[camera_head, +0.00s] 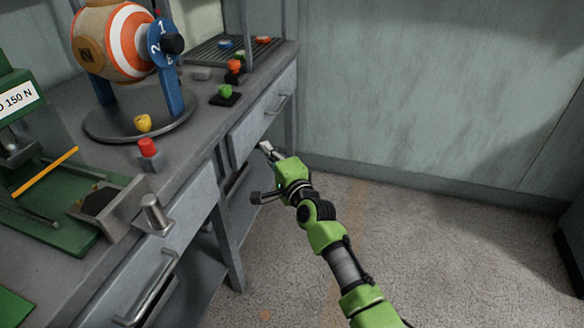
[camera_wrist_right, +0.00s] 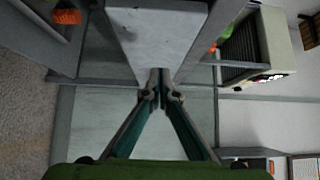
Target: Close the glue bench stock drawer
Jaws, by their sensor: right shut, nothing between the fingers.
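Two grey drawers sit under the bench top. The far drawer (camera_head: 247,129) has a bar handle (camera_head: 278,104), and I cannot tell whether it stands slightly out. The near drawer (camera_head: 194,205) has a larger bar handle (camera_head: 150,288). Which one is the stock drawer is not marked. My right gripper (camera_head: 265,147) is shut and empty, just below and in front of the far drawer; contact is unclear. In the right wrist view, its fingertips (camera_wrist_right: 161,96) meet at the end of a pale grey panel (camera_wrist_right: 165,40). My left gripper is not in view.
The bench top (camera_head: 190,120) carries a striped ball (camera_head: 130,40) on a round stand, a green press (camera_head: 20,130), and several coloured buttons. The floor (camera_head: 430,240) at right is clear to the wall.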

